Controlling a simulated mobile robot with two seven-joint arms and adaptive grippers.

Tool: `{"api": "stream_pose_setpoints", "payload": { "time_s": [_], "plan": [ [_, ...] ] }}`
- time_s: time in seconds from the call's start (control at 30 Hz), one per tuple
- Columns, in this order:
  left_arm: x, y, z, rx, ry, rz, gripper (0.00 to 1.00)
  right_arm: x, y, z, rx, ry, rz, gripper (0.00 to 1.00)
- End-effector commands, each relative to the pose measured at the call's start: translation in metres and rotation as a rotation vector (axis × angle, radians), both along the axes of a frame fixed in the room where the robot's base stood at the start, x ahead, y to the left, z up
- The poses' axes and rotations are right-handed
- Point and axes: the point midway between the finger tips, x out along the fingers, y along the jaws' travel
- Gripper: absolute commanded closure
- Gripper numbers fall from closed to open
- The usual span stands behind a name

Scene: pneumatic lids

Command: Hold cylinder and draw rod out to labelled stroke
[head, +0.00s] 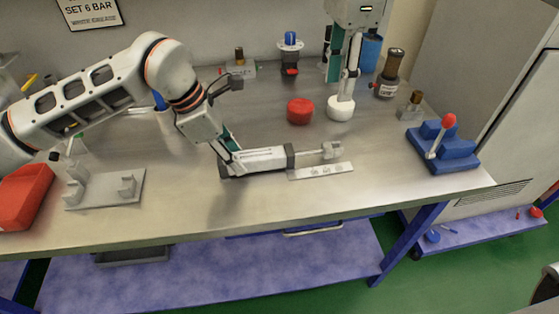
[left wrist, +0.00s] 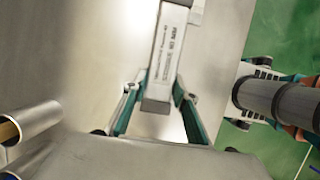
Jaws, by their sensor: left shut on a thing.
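The cylinder (head: 264,160) lies on the bench with a pale barrel and dark end caps. A rod shows at its right end, with a grey end piece (head: 332,150). My left gripper (head: 229,160) is shut on the left part of the barrel. The left wrist view shows the printed barrel (left wrist: 168,50) between its fingers (left wrist: 160,95). A pale strip with marks (head: 320,171) lies just in front of the rod; the marks are too small to read. My right gripper (head: 343,72) points down behind the rod, above a white round piece (head: 340,107); its fingertips are unclear.
A red round cap (head: 300,111) lies behind the cylinder. A grey stand (head: 105,190) and a red bin (head: 25,197) are at left. A blue block with a red-knobbed lever (head: 445,147) stands at right. The front bench strip is clear.

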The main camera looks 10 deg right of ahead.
Motion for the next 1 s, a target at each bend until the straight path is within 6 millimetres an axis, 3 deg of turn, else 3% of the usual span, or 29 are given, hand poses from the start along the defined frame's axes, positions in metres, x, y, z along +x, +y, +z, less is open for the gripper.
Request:
{"api": "stream_pose_setpoints", "payload": {
  "time_s": [0.37,0.4,0.47,0.83,1.0],
  "plan": [
    [0.000,0.000,0.000,0.001,-0.001,0.001,0.91,0.000,0.000,0.008,0.000,0.001,0.001,0.61],
    [0.000,0.000,0.000,0.001,-0.001,0.001,0.67,0.000,0.000,0.008,0.000,0.001,0.001,0.61],
    [0.000,0.000,0.000,0.001,-0.001,0.001,0.53,0.000,0.000,0.008,0.000,0.001,0.001,0.61],
    [0.000,0.001,0.002,0.000,-0.001,0.000,0.53,0.000,0.000,0.008,0.000,0.000,0.001,0.61],
    [0.001,0.007,0.018,0.000,-0.004,0.001,0.53,0.000,0.000,0.008,0.000,0.000,0.001,0.61]
  ]
}}
